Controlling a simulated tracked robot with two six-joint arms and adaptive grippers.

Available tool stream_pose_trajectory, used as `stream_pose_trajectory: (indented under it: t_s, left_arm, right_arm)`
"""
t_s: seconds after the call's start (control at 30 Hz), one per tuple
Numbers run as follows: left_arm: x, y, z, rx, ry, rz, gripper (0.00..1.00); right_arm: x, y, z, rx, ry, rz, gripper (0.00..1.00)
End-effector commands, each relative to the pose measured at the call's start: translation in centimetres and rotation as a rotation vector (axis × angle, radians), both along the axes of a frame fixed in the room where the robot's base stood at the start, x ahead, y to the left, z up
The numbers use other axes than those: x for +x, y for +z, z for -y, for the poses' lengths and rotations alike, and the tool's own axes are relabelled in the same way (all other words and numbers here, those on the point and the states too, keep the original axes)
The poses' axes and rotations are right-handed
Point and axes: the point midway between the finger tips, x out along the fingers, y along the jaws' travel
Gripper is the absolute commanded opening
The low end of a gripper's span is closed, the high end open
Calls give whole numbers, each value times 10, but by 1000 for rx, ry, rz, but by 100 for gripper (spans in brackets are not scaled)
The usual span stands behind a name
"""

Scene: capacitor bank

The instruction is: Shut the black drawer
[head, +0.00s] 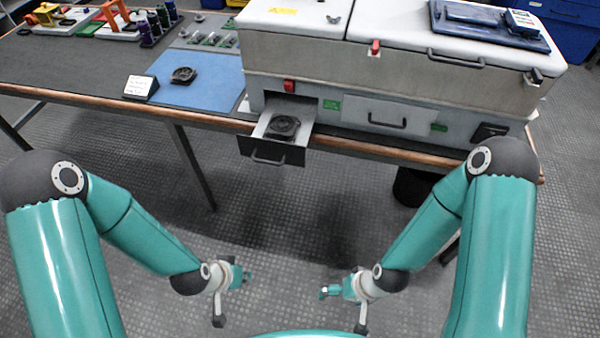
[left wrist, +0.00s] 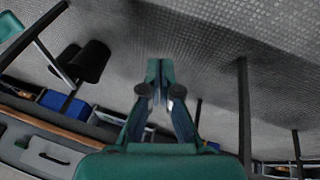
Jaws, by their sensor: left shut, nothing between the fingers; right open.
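The black drawer (head: 270,150) is pulled out of the grey and white cabinet (head: 395,85) on the table. Its front has a bar handle, and a dark round part (head: 283,127) lies inside it. My left gripper (head: 246,275) is in front of and below the drawer, apart from it, shut and empty. In the left wrist view its fingers (left wrist: 160,72) are together over the floor. My right gripper (head: 326,292) is to the right of the left one, below the table edge, open and touching nothing; its fingers are small in the head view.
A closed grey drawer (head: 375,113) sits right of the open one. The wooden table edge (head: 200,118) runs below the drawer. A blue mat (head: 205,88) with another dark round part (head: 183,75) and a small sign (head: 140,87) lie left.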

Motion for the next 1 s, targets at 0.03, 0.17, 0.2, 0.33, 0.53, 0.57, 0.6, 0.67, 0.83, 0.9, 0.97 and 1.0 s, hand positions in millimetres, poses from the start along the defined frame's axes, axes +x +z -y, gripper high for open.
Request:
stream_pose_trajectory:
  t_s: [0.03,0.17,0.2,0.33,0.53,0.57,0.6,0.67,0.83,0.9,0.97,1.0]
  left_arm:
    - [21,-16,7,40,-95,118,0]
    - [71,-4,30,194,-366,456,0]
    - [84,4,38,255,-447,564,0]
    - [110,38,66,487,-677,900,0]
    - [111,97,98,878,-881,1286,0]
    - [109,104,100,932,-896,1325,0]
    - [106,113,103,997,-910,1369,0]
    - [101,125,106,1080,-926,1419,0]
    - [92,146,108,1217,-942,1483,0]
    - [92,150,109,1236,-946,1488,0]
    - [94,153,109,1242,-949,1487,0]
    - [96,154,110,1244,-950,1486,0]
  right_arm:
    - [0,-37,0,0,0,-1,100]
    - [0,-92,0,0,-1,-1,100]
    - [0,-109,0,0,-1,-1,100]
    - [0,-162,0,0,-1,-1,100]
    - [0,-228,0,0,-1,-1,100]
    - [0,-235,0,0,-1,-1,100]
    - [0,-243,0,0,-1,-1,100]
    - [0,-252,0,0,-1,-1,100]
    - [0,-261,0,0,0,0,100]
    - [0,-258,0,0,0,0,100]
    - [0,-252,0,0,0,0,100]
    - [0,-248,0,0,0,0,100]
